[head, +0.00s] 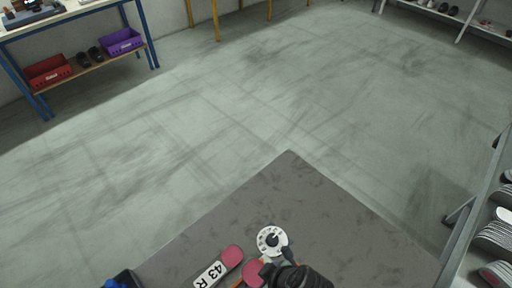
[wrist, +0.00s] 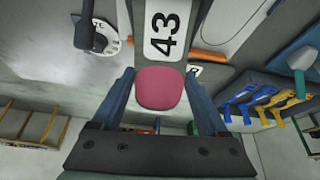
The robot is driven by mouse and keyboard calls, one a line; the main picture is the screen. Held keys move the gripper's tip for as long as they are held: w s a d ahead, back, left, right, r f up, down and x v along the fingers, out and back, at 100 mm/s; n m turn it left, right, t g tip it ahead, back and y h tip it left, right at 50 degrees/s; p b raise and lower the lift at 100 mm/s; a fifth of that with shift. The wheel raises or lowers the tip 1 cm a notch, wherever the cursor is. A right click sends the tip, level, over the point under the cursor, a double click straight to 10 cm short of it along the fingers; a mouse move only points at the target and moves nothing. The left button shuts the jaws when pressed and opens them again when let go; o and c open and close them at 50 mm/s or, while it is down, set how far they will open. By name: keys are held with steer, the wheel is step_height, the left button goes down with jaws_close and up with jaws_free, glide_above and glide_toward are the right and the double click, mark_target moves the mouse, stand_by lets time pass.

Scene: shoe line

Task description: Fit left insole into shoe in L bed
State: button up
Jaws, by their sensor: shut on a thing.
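My gripper (wrist: 160,78) is shut on an insole (wrist: 160,90) with a pink end and a grey upper part. Its white label reads 43; any letter after it is cut off at the top of the wrist view. In the head view my gripper (head: 276,262) is at the bottom edge, beside a pink end of an insole (head: 252,273), mostly hidden. A second pink-ended piece (head: 232,255) with a label reading 43 R lies just left of it. I cannot make out the shoe or L bed.
A white dial (head: 272,240) stands by my gripper. A shoe rack (head: 465,240) is at the right. The floor (head: 210,120) ahead is clear.

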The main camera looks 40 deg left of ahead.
steer(key=shift+d+f+h, duration=0.15)
steer(key=shift+d+f, duration=0.2)
steer(key=shift+d, duration=0.5)
steer(key=shift+d+f+h, duration=0.15)
steer(key=shift+d+f, duration=0.2)
steer(key=shift+d, duration=0.45)
steer(key=shift+a+f+h, duration=0.1)
steer(key=shift+f+h, duration=0.3)
steer(key=shift+f, duration=0.3)
steer(key=o, duration=1.2)
steer(key=shift+o, duration=0.2)
steer(key=shift+s, duration=0.1)
steer(key=shift+r+p, duration=1.55)
